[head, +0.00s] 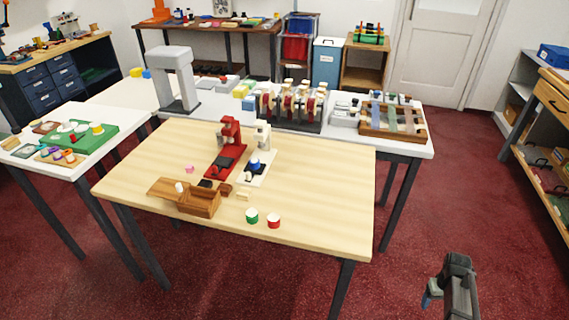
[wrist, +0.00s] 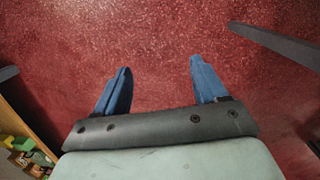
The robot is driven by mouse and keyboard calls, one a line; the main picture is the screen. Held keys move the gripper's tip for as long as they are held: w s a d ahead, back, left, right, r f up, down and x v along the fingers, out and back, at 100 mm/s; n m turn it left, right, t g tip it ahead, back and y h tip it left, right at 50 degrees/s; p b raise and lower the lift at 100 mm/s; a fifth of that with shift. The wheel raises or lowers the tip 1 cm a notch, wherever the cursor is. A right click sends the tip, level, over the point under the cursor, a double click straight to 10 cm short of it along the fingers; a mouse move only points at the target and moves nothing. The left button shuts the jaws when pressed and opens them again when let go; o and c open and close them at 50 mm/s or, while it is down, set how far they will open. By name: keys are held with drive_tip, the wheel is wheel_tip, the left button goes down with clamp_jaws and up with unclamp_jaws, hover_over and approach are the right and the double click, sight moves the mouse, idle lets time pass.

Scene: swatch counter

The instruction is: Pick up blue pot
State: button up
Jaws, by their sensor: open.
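The blue pot (head: 255,164) is small with a pale top. It appears to sit on the black pad of the cream hand press (head: 262,143) on the wooden table. The press's upper part stands just behind it. My gripper (head: 429,296) is at the lower right of the head view, off the table and well apart from the pot. In the wrist view my gripper (wrist: 159,65) has its two blue fingers spread wide, with only red floor between them. The pot does not show in the wrist view.
A red press (head: 229,136) stands left of the cream one. A green pot (head: 252,217) and a red pot (head: 273,221) stand near the front edge of the table (head: 325,190). A wooden box (head: 199,204) lies open at left. The table's right side is clear.

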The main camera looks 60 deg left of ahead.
drive_tip(key=w+a+r+n+t+y, duration=0.1)
drive_tip(key=a+r+n+t, duration=0.15)
drive_tip(key=a+r, duration=1.35)
drive_tip(key=a+r+n+t+y, duration=0.15)
drive_tip(key=a+r+n, duration=0.25)
drive_tip(key=a+r, duration=1.2)
drive_tip(key=n+g+y, duration=0.2)
drive_tip(key=g, duration=0.2)
approach(254, 161)
drive_tip(key=x, duration=0.3)
drive_tip(key=shift+w+a+f, duration=0.15)
drive_tip(key=shift+w+a, duration=0.15)
drive_tip(key=shift+s+d+x, duration=0.1)
drive_tip(key=shift+x, duration=1.25)
drive_tip(key=shift+s+d+x, duration=0.15)
drive_tip(key=shift+x, duration=1.15)
drive_tip(key=c, duration=1.2)
